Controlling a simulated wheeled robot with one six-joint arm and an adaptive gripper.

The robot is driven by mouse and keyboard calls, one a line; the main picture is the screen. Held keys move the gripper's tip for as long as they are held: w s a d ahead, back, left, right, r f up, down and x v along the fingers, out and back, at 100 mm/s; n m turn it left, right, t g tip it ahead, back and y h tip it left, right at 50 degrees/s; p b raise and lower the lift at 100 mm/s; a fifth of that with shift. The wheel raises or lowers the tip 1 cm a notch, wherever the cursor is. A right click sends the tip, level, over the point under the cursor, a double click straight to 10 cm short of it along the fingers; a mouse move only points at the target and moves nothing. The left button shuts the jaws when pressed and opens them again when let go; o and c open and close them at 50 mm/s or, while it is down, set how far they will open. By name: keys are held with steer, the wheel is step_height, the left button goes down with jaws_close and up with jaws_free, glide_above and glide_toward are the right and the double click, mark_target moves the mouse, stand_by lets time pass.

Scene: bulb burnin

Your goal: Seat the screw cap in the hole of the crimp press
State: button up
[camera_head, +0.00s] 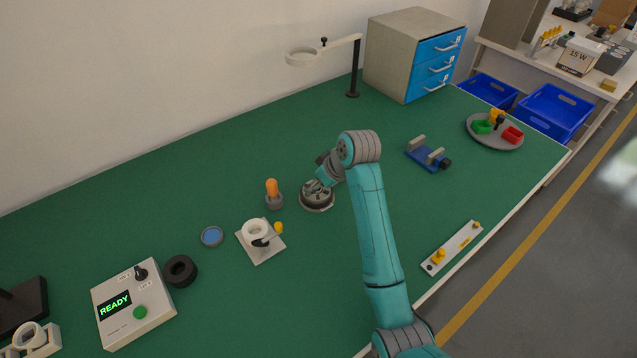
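My gripper (319,188) points down at a dark grey round piece (318,206) on the green bench, right of the bench's middle. The gripper's fingers overlap this piece in the picture, and I cannot tell whether they are open or shut, or touch it. A white ring-shaped fixture on a square base (266,255), with a yellow knob (279,228), stands to the left and nearer; it looks like the crimp press. Its opening shows dark at the front. I cannot make out the screw cap for certain; it may be hidden at my gripper.
An orange-topped piece in a grey holder (273,204) stands close left of my gripper. A blue disc (212,237), black ring (180,271) and READY box (148,318) lie further left. A blue vise (427,165), grey tray (480,143) and white strip (453,252) are right.

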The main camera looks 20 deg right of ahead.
steer(key=v, duration=0.7)
steer(key=shift+r, duration=0.25)
steer(key=shift+s+d, duration=0.1)
steer(key=shift+s, duration=0.05)
